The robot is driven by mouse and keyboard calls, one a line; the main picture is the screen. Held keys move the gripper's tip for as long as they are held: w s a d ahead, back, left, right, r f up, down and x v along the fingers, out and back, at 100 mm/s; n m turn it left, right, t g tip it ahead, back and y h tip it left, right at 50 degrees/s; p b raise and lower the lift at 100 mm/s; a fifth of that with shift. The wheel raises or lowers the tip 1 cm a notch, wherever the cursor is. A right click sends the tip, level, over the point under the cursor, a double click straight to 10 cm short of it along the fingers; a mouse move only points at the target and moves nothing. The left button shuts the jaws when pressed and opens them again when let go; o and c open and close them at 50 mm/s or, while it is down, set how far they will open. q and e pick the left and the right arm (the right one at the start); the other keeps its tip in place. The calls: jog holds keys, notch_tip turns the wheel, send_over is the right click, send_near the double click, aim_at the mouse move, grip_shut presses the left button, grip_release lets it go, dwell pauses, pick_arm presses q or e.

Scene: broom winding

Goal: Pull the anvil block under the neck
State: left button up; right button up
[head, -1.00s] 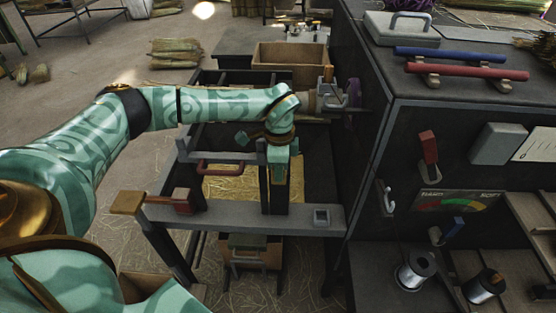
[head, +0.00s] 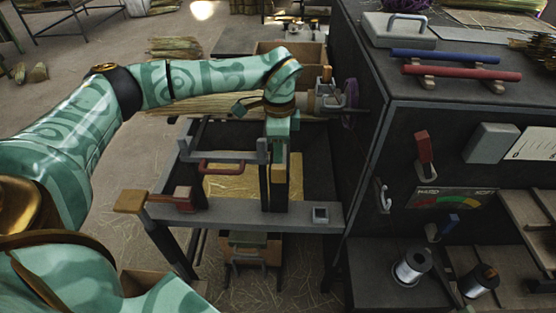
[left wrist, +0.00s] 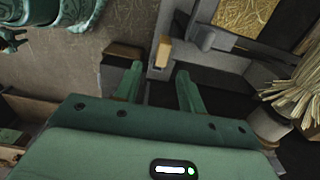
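A horizontal straw bundle (head: 190,104) runs under my left forearm, its neck end towards the clamp (head: 327,98) on the dark machine. It also shows in the left wrist view (left wrist: 292,92). My left gripper (head: 280,150) hangs pointing down in front of the bundle, above a dark upright with a tan block (head: 280,167) at its top. In the left wrist view the gripper's two fingers (left wrist: 158,86) are apart, with a tan-topped block (left wrist: 162,50) just beyond the gap. I cannot tell whether they touch it, or which part is the anvil block. My right gripper is not in view.
A grey frame rail (head: 250,214) crosses in front, with a red handle (head: 222,168) and a wooden grip (head: 130,201). A straw-filled tray (head: 232,187) lies inside the frame. The machine cabinet (head: 375,130) bounds the right side.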

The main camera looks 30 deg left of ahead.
pick_arm(q)
notch_tip(320, 180, up, 8)
jog(key=p, duration=0.1)
dwell(0.5)
